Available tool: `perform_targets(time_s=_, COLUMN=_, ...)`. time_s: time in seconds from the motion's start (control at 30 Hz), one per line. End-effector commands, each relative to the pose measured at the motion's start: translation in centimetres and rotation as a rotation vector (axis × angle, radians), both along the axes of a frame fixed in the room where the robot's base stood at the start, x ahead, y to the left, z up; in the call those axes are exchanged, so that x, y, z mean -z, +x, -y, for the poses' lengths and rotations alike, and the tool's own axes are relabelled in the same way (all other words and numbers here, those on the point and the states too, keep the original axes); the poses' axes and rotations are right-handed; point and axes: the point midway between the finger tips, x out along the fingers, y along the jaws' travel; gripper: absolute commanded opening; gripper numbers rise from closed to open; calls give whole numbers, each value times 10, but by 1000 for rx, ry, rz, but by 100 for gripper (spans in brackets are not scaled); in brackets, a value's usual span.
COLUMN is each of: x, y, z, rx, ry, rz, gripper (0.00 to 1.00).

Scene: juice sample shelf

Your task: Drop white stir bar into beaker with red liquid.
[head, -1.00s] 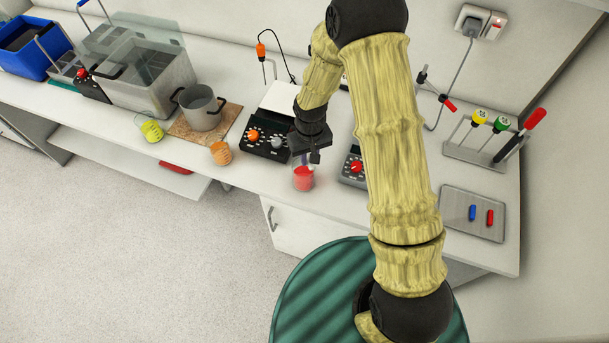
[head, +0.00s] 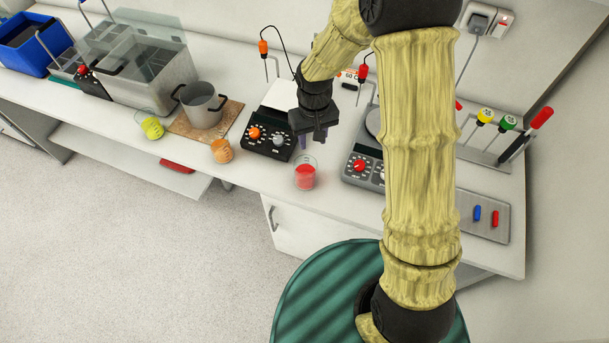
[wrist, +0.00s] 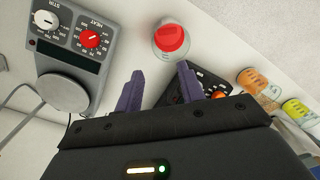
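The beaker with red liquid (head: 305,173) stands upright near the front edge of the bench. It also shows near the top of the wrist view (wrist: 171,38). My gripper (head: 314,138) is above and just behind the beaker in the head view, apart from it. In the wrist view, its two purple fingers (wrist: 160,72) are spread with nothing between them, so it is open and empty. I see no white stir bar in any view. Whether it lies in the red liquid I cannot tell.
A blue stir bar (head: 477,213) and a red one (head: 495,218) lie on a grey tray (head: 500,233) at right. Stirrer hotplates flank the beaker, one left (head: 262,146) and one right (head: 355,172). Beakers of orange (head: 221,151) and yellow-green liquid (head: 152,128) stand further left.

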Motion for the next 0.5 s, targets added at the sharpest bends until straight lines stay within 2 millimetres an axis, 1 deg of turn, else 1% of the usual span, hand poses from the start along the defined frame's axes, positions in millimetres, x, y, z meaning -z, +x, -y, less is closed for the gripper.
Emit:
perform_targets(time_s=0.33, x=-67, y=1, z=1, rx=2, ry=1, rz=6, gripper=39)
perform_targets(time_s=0.4, x=-78, y=1, z=1, rx=3, ry=1, rz=5, gripper=39)
perform_targets(time_s=0.5, x=-91, y=1, z=2, rx=3, ry=0, rz=2, gripper=39)
